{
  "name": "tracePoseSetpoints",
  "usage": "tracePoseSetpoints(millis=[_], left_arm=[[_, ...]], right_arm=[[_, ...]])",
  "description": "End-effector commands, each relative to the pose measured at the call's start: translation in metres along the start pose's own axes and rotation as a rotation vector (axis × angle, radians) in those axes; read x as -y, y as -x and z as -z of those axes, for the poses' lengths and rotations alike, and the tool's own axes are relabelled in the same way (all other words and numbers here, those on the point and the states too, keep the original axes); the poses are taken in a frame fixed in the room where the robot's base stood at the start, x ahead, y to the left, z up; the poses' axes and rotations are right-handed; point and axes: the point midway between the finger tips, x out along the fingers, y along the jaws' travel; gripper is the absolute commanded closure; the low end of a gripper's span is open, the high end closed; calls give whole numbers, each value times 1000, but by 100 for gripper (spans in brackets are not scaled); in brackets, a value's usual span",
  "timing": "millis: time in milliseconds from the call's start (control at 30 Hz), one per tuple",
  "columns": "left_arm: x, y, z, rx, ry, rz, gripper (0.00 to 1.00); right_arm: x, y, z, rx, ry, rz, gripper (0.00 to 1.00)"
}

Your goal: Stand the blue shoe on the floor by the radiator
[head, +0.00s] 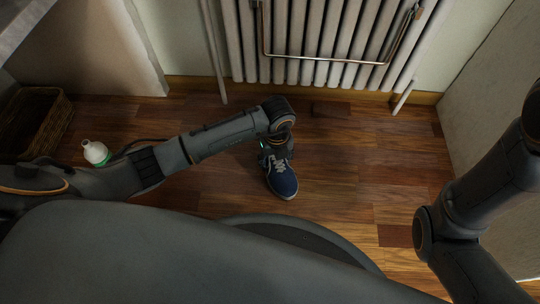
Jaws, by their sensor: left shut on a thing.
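The blue shoe (284,184) with a white sole edge and pale laces is at the middle of the head view, toe toward me, over the wooden floor (350,160) in front of the white radiator (320,45). My left gripper (275,155) is at the shoe's ankle end, shut on it; the wrist above hides much of the fingers and the heel. I cannot tell whether the sole touches the floor. My right arm comes in at the right, but its gripper is out of the picture.
A wicker basket (33,122) stands at the far left. A white bottle-like object (96,152) is near it, beside my left arm. A metal rail (325,60) runs across the radiator's front. Floor right of the shoe is clear up to the right wall.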

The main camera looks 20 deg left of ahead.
Motion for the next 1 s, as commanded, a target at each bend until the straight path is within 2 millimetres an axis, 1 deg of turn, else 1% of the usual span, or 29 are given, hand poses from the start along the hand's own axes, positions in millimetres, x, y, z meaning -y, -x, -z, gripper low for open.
tracePoseSetpoints(millis=[33,100,333,367,400,467,833,933,1000], left_arm=[[1,-2,2,0,-1,2,80],[1,0,1,1,0,2,80],[1,-2,1,1,0,0,80],[0,-3,1,0,0,0,39],[0,-2,1,0,0,0,31],[0,-2,1,0,-1,0,19],[1,0,1,0,0,1,18],[1,10,0,1,-1,1,18],[1,21,0,1,-1,1,18]], right_arm=[[0,2,-1,4,-1,-1,60],[0,1,-3,6,-1,-1,60],[0,1,0,1,-1,-2,60],[0,1,0,0,-1,-2,60],[0,0,1,-1,0,-2,60],[0,0,1,-2,0,-2,60],[-1,-1,2,-4,1,-2,60],[-2,-8,-1,-4,1,-2,60],[-4,-16,-4,-4,1,-2,60]])
